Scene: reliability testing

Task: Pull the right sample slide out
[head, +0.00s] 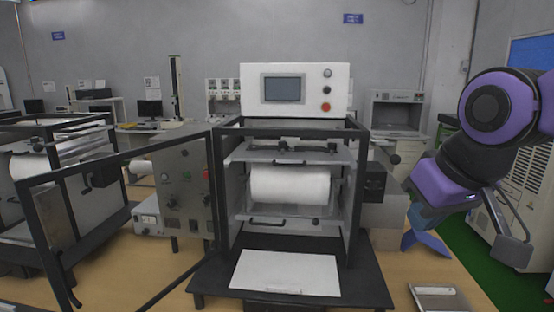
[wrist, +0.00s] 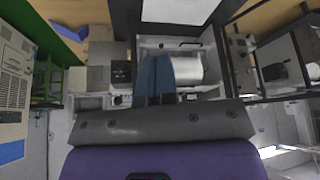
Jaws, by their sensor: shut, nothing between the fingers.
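A test machine (head: 356,150) with a black frame and an open door stands in the middle of the head view. Inside it a white roll (head: 290,185) lies across, with an upper black handle (head: 290,149) and a lower black handle (head: 268,221) on the metal parts. I cannot tell which part is the right sample slide. My gripper (head: 428,240) is to the right of the machine, apart from it, with blue fingers. In the wrist view my gripper (wrist: 154,56) has its fingers together and empty, with the white roll (wrist: 187,69) seen beyond them.
The open door frame (head: 118,160) swings out at the left. A white sheet or plate (head: 286,273) lies on the machine's front base. A flat device (head: 440,297) lies at the bottom right. Another machine (head: 60,190) stands at the left. The space before the opening looks clear.

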